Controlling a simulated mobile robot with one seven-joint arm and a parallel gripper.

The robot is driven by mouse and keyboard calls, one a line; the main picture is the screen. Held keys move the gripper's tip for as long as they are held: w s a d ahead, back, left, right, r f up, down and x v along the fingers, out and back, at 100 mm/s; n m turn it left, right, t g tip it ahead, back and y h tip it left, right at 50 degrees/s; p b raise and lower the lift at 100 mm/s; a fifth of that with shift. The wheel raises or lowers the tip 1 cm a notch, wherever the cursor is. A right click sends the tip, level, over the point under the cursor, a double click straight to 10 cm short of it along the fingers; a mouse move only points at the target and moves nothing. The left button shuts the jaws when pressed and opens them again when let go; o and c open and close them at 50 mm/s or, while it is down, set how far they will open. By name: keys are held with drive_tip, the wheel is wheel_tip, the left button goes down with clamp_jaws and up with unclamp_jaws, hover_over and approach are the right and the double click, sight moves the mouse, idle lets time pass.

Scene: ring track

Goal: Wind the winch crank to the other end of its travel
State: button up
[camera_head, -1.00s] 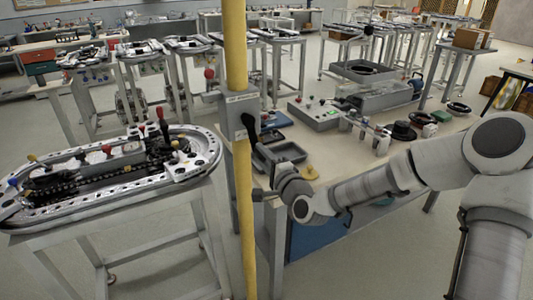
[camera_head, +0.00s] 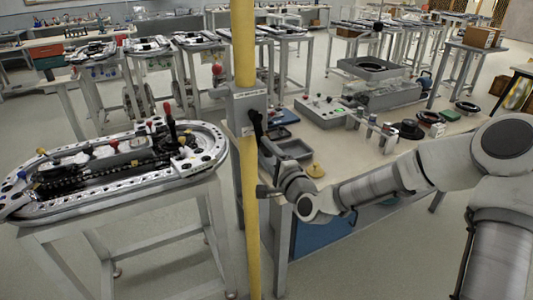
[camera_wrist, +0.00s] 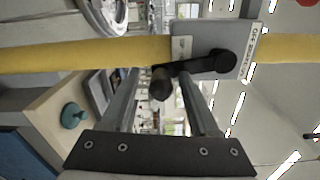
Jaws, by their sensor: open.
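The winch (camera_head: 249,106) is a grey box on a yellow upright post (camera_head: 247,205). Its black crank (camera_head: 257,124) is on the box's front and hangs downward in the head view. In the wrist view, the crank arm (camera_wrist: 205,66) runs from its hub to the left, ending in a dark round handle (camera_wrist: 161,84). My gripper (camera_wrist: 160,78) is open, and the handle appears between its two fingers. I cannot tell whether they touch it. In the head view my gripper (camera_head: 266,191) is beside the post, below the crank, with its fingers hardly visible.
A workbench (camera_head: 355,150) with trays and a control box (camera_head: 322,111) stands right of the post, under my arm. A table with an oval ring track (camera_head: 200,160) stands close on the left.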

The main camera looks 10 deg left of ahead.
drive_tip(key=shift+d, duration=0.1)
drive_tip(key=p+v, duration=1.2)
drive_tip(key=v, duration=0.5)
drive_tip(key=shift+s+d, duration=0.1)
drive_tip(key=shift+s, duration=0.05)
idle(0.5)
